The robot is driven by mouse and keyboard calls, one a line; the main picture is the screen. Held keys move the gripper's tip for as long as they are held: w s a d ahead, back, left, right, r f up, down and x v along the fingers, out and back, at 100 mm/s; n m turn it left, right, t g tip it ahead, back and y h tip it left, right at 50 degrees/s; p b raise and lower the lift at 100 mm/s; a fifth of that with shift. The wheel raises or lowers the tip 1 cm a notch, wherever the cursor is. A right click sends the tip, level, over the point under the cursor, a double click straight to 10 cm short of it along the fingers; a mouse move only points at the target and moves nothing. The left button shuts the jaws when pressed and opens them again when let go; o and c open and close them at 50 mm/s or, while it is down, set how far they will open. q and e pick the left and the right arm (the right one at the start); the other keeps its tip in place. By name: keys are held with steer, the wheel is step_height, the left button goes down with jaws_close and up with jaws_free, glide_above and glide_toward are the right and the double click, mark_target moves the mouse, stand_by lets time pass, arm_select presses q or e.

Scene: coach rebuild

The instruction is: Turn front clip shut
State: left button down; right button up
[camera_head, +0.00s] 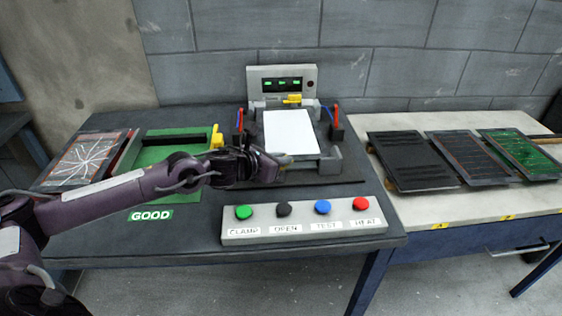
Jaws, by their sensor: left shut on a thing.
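My left gripper (264,168) reaches in from the left to the front left corner of the test fixture. It is shut on the front clip (283,158), of which only a small pale grey part shows past the fingers. The rest of the clip is hidden, so I cannot tell how far it is turned. A white panel (291,131) lies flat in the fixture, just behind the gripper. A grey bracket (331,161) stands at the fixture's front right corner. A yellow clip (292,99) sits at the fixture's back edge. My right gripper is out of view.
A button box (304,235) with green, black, blue and red buttons stands in front. A green tray (160,150) with a yellow piece (217,137) and a cracked panel (85,160) lie left. Dark panels (411,160) and a green board (519,152) lie right.

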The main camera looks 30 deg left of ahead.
arm_select(q)
steer(key=shift+d+f+n+t+y+b, duration=0.1)
steer(key=shift+f+n+t+y+b, duration=0.15)
steer(key=shift+n+y+b, duration=0.6)
steer(key=shift+r+n+y, duration=0.1)
steer(key=shift+n+y, duration=0.45)
steer(key=shift+y, duration=0.2)
steer(key=n+y+b, duration=0.5)
steer(key=y, duration=0.1)
steer(key=shift+r+n, duration=0.1)
steer(key=shift+n, duration=0.2)
steer(key=shift+r+n+g+y+b, duration=0.1)
steer(key=shift+n+g+y+b, duration=0.35)
steer(key=shift+n+g+y, duration=0.55)
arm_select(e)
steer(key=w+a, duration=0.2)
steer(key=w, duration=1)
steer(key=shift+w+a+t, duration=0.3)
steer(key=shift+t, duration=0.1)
arm_select(q)
steer(key=c, duration=1.5)
jaws_free()
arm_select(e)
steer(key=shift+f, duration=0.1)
